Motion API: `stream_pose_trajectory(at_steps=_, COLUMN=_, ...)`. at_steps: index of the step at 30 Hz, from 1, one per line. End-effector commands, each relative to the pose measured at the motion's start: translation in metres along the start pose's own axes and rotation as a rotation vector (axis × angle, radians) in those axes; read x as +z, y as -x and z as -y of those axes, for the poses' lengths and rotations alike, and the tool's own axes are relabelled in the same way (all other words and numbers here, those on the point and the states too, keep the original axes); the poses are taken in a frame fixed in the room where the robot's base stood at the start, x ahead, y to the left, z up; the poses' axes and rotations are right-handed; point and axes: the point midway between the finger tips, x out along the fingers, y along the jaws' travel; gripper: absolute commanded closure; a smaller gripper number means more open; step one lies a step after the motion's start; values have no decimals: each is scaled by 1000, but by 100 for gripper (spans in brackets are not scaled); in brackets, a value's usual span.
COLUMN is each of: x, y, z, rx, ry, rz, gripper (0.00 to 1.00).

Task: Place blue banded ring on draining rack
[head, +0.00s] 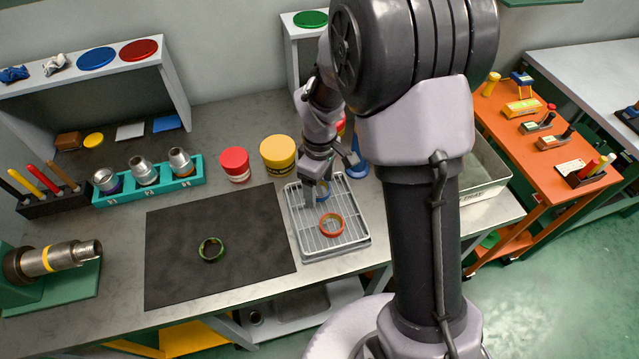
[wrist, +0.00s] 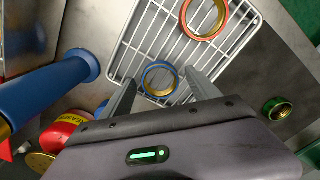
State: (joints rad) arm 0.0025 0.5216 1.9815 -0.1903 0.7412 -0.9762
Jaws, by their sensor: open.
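The blue banded ring (wrist: 161,65) appears to lie on the wires of the white draining rack (wrist: 138,42), between my open fingers in the wrist view. In the head view a bit of the blue ring (head: 323,189) shows beside my gripper (head: 314,196), which is over the upper part of the rack (head: 350,243). My gripper (wrist: 159,80) is open, with a finger on either side of the ring. I cannot tell whether the fingers touch it. A red banded ring (head: 332,225) lies on the same rack, apart from the blue one.
A green ring (head: 211,249) lies on the dark mat (head: 170,270) left of the rack. A blue cone-shaped object (head: 357,163) stands close behind the rack. Yellow (head: 278,154) and red (head: 235,164) tins stand at its upper left. A metal basin (head: 484,172) is to the right.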

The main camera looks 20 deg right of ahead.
Motion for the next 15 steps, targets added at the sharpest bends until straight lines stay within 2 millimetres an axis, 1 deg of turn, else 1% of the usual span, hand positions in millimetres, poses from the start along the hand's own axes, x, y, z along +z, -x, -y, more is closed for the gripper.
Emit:
stream_pose_trajectory(at_steps=2, x=-1, y=12, z=-1, rx=2, ry=0, rz=-2, gripper=29)
stream_pose_trajectory(at_steps=9, x=-1, y=82, z=-1, rx=3, ry=0, rz=-3, gripper=29)
stream_pose_trajectory(at_steps=12, x=0, y=104, z=0, rx=2, ry=-1, rz=-2, gripper=29)
stream_pose_trajectory(at_steps=15, x=0, y=118, z=0, rx=2, ry=0, rz=-1, gripper=29)
